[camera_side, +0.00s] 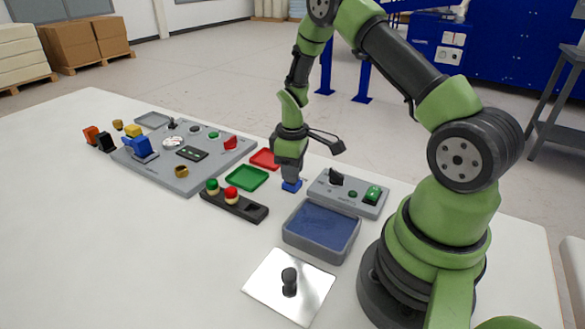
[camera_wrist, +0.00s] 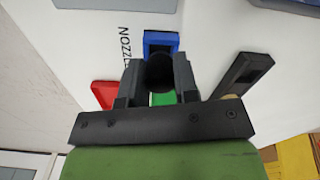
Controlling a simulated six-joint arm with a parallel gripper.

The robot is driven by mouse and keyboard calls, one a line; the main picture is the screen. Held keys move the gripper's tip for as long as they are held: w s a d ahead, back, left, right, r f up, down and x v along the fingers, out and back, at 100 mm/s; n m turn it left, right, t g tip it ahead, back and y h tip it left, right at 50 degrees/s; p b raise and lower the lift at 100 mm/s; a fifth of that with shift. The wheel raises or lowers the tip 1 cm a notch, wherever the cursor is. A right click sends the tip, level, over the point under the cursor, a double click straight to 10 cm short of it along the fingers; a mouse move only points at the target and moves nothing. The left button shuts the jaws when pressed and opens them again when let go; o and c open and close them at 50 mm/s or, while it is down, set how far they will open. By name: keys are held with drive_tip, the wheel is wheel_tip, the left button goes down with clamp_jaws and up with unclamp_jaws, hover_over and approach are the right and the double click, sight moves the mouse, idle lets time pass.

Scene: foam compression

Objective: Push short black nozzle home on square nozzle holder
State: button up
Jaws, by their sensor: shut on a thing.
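The square nozzle holder (camera_side: 291,187) is a small blue block on the white table, directly below my gripper (camera_side: 290,177). In the wrist view the blue holder (camera_wrist: 161,36) shows just beyond the fingertips, partly covered by the nozzle. My gripper (camera_wrist: 158,67) is shut on the short black nozzle (camera_wrist: 158,73), a dark round piece between the two fingers. The nozzle is at or just over the holder; whether it touches or sits in it cannot be told. In the side view the nozzle is hidden by the gripper.
Red (camera_side: 265,158) and green (camera_side: 247,179) trays lie left of the holder. A black rack (camera_side: 234,205) with red and green pieces stands in front. A grey control box (camera_side: 349,193) and blue-lined tray (camera_side: 321,229) are close right. A metal plate (camera_side: 262,281) bears a black knob.

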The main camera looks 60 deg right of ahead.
drive_tip(key=shift+f, duration=0.65)
drive_tip(key=o, duration=1.1)
wheel_tip(320, 180, up, 10)
drive_tip(key=shift+r, duration=0.1)
drive_tip(key=s+a+r+m+t, duration=0.2)
drive_tip(key=s+a+r, duration=0.2)
drive_tip(key=a+r, duration=0.3)
drive_tip(key=s+a+r+m+t, duration=0.2)
drive_tip(key=s+a+r, duration=0.15)
drive_tip(key=r, duration=0.65)
drive_tip(key=s+a+m+t, duration=0.1)
drive_tip(key=s+a, duration=0.1)
drive_tip(key=s, duration=0.1)
drive_tip(key=s+a+r+m+t+y, duration=0.1)
drive_tip(key=s, duration=0.1)
drive_tip(key=s+a+r+m+t+y, duration=0.1)
drive_tip(key=s+a, duration=0.1)
drive_tip(key=s, duration=0.1)
drive_tip(key=shift+s+a+r, duration=0.15)
drive_tip(key=shift+s+a, duration=0.15)
drive_tip(key=shift+a, duration=0.05)
